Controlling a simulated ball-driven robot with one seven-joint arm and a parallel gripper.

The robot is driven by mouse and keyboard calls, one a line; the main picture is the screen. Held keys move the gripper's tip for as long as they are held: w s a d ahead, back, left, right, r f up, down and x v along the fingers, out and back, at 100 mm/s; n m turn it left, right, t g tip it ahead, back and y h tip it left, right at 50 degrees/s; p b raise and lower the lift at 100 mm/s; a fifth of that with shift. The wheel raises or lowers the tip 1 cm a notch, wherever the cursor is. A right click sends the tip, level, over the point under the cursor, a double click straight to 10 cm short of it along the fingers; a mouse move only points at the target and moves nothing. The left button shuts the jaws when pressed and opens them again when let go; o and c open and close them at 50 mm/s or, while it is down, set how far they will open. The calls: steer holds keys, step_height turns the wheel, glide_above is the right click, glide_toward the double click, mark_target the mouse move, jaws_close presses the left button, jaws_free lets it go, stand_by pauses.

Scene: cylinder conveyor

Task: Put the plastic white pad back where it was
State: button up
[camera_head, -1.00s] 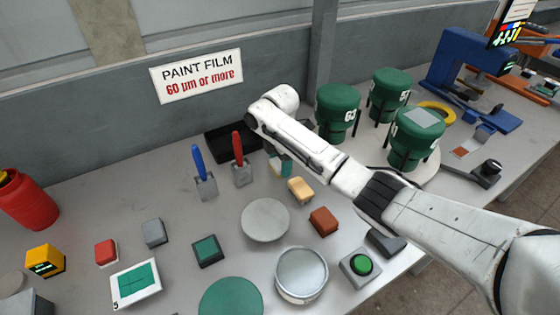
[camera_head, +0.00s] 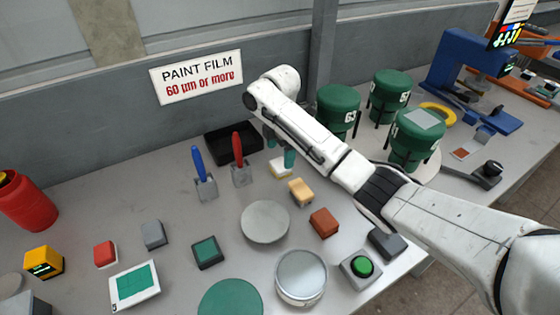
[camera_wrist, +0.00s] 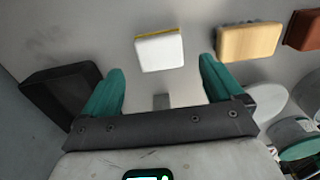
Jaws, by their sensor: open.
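The white pad (camera_wrist: 160,52), with a yellowish layer along one edge, lies on the grey table. In the head view the white pad (camera_head: 280,168) sits just right of the red-handled tool, partly covered by my gripper. My gripper (camera_head: 280,156) is above it with its green fingers pointing down. In the wrist view my gripper (camera_wrist: 157,78) is open, its two fingers wide apart and empty. The pad shows between and just beyond the fingertips, apart from both.
A tan block (camera_head: 301,192) and a red-brown block (camera_head: 324,222) lie to the right of the pad. A black tray (camera_head: 222,153) stands behind, near the wall. Blue-handled (camera_head: 200,170) and red-handled (camera_head: 240,165) tools stand upright at left. A grey disc (camera_head: 265,222) lies in front.

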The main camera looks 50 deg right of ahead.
mark_target(280, 164)
step_height(280, 164, up, 7)
steer(key=shift+p, duration=0.35)
